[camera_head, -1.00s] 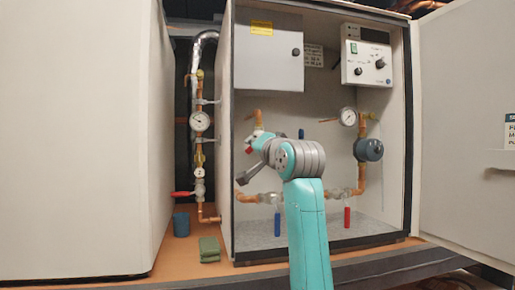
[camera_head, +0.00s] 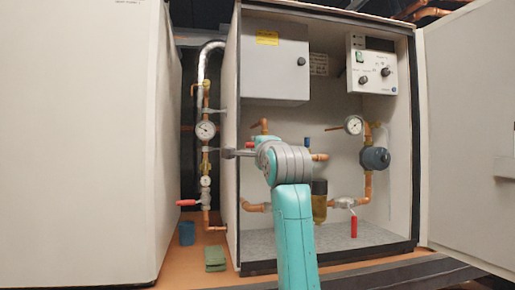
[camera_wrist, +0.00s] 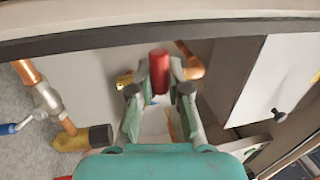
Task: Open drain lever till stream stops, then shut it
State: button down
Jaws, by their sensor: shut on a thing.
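In the wrist view my gripper (camera_wrist: 160,88) is shut on a red lever handle (camera_wrist: 159,62), which stands between the two fingers. A little red also shows beside my wrist in the head view (camera_head: 250,145), below a copper pipe (camera_head: 263,127) in the open cabinet. My wrist hides the fingers there. An amber bowl with a black end (camera_head: 319,205) stands behind my arm; it also shows left of the gripper in the wrist view (camera_wrist: 72,142). I cannot make out any stream. The lever's valve body is mostly hidden.
The right door (camera_head: 465,150) stands open. A grey box (camera_head: 275,75) is above my wrist.

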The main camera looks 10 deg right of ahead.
dwell(0.6)
jog(key=c, duration=1.1)
grip_release()
jog(key=s, duration=0.4)
jog(key=s+f, duration=0.1)
jog(key=s, duration=0.3)
jog(key=s+f, duration=0.1)
jog(key=s, duration=0.2)
jog(key=shift+s+d+f, duration=0.1)
jog(key=shift+s+f, duration=0.05)
jog(key=shift+s, duration=0.25)
